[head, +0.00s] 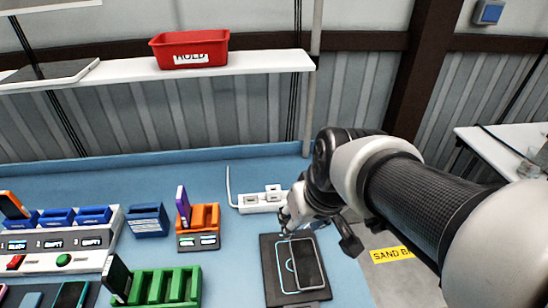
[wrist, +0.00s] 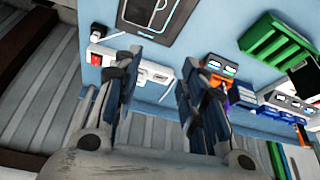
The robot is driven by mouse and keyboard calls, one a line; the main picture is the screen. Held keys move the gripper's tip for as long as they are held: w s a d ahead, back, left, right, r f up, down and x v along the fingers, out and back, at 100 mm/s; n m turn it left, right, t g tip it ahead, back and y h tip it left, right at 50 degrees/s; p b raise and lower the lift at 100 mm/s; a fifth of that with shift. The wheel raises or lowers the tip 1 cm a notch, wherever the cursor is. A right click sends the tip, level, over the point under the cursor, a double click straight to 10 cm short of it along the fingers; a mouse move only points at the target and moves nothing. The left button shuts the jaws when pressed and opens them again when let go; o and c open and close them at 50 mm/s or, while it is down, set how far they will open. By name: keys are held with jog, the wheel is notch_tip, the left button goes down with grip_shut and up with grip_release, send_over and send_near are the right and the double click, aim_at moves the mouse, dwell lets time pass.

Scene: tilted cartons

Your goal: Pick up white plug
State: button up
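A white power strip (head: 250,204) lies on the blue bench in the head view, with small white blocks raised on it. The white plug (head: 273,189) seems to be one of these blocks; I cannot tell it surely from the sockets. In the wrist view the strip (wrist: 108,56) runs behind my fingers, with a red switch at its left end. My gripper (wrist: 169,63) is open, its two dark fingers wide apart with nothing between them. In the head view it is beside the right end of the strip, partly hidden by my wrist. The left finger covers part of the strip.
A black pad (head: 268,278) with a phone lies in front of the strip. An orange holder (head: 206,216) with a purple phone, a blue holder (head: 149,220) and a green rack (head: 160,287) stand left. A red bin (head: 189,49) sits on the shelf above.

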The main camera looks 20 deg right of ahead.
jog(key=w+d+f+m+p, duration=0.1)
jog(key=w+d+f+p, duration=0.2)
jog(key=d, duration=0.5)
jog(key=w+d+f+m, duration=0.1)
jog(key=w+d+f, duration=0.1)
jog(key=w+d, duration=0.45)
jog(key=shift+h, duration=0.4)
jog(key=shift+s+d+f+b+x, duration=0.2)
jog(key=shift+b+x, duration=0.7)
jog(key=shift+x, duration=1.9)
jog(key=shift+s+d+r+b+x, duration=0.2)
jog(key=shift+b+x, duration=0.7)
jog(key=shift+x, duration=1.85)
jog(key=shift+s+d+f+b+x, duration=0.3)
jog(key=shift+b+x, duration=0.6)
jog(key=shift+x, duration=1.9)
jog(key=shift+r, duration=0.1)
jog(key=shift+c, duration=0.5)
jog(key=shift+s, duration=0.1)
grip_shut()
